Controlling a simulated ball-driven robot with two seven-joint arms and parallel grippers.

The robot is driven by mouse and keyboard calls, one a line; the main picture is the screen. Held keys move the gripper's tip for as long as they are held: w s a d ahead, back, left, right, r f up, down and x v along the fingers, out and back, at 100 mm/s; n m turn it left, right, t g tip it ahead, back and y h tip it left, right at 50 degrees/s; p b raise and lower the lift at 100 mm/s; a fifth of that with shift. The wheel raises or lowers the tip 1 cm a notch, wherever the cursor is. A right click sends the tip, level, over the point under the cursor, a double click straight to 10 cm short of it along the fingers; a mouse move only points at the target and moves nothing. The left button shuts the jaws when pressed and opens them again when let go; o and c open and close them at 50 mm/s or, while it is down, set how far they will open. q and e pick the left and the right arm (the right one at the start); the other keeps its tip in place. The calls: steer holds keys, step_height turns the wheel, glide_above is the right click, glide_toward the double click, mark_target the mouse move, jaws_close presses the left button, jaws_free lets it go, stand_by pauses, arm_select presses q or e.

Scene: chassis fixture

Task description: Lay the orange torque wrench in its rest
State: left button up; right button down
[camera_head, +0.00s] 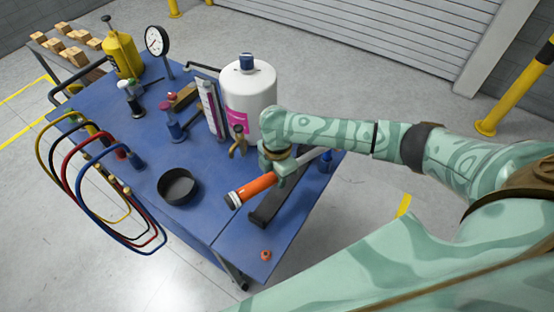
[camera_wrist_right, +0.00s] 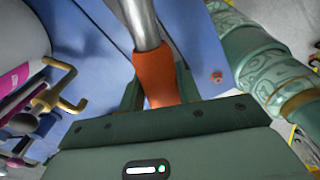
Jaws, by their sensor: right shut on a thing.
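The torque wrench (camera_head: 257,187) has an orange handle with a dark and pale end cap. Its silver shaft shows in the wrist view, where the orange handle (camera_wrist_right: 157,75) is between my fingers. My right gripper (camera_head: 276,168) is shut on the handle, over the front right part of the blue cart. A long dark bar (camera_head: 266,215), which looks like the rest, lies on the cart top below and beside the wrench. The wrench appears above it, but I cannot tell whether they touch. My left gripper is not in view.
The blue cart top (camera_head: 225,235) also carries a black bowl (camera_head: 177,187), a white gas bottle (camera_head: 248,95), a dial gauge (camera_head: 157,40), brass fittings (camera_head: 238,142) and coloured hoses (camera_head: 75,205). A small orange-red piece (camera_head: 265,254) lies near the front corner.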

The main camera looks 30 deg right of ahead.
steer(key=shift+w+r+n, duration=0.1)
steer(key=shift+w+n, duration=0.15)
steer(key=shift+n, duration=0.45)
steer(key=n, duration=0.2)
steer(key=w+n, duration=0.1)
steer(key=shift+d+f, duration=0.25)
steer(key=shift+d, duration=0.05)
step_height(320, 180, down, 5)
steer(key=b, duration=0.5)
steer(key=shift+b, duration=0.4)
steer(key=shift+r+p, duration=0.1)
steer(key=shift+p, duration=0.2)
steer(key=shift+s+a+p, duration=0.15)
steer(key=shift+s+p, duration=0.05)
steer(key=shift+p, duration=0.2)
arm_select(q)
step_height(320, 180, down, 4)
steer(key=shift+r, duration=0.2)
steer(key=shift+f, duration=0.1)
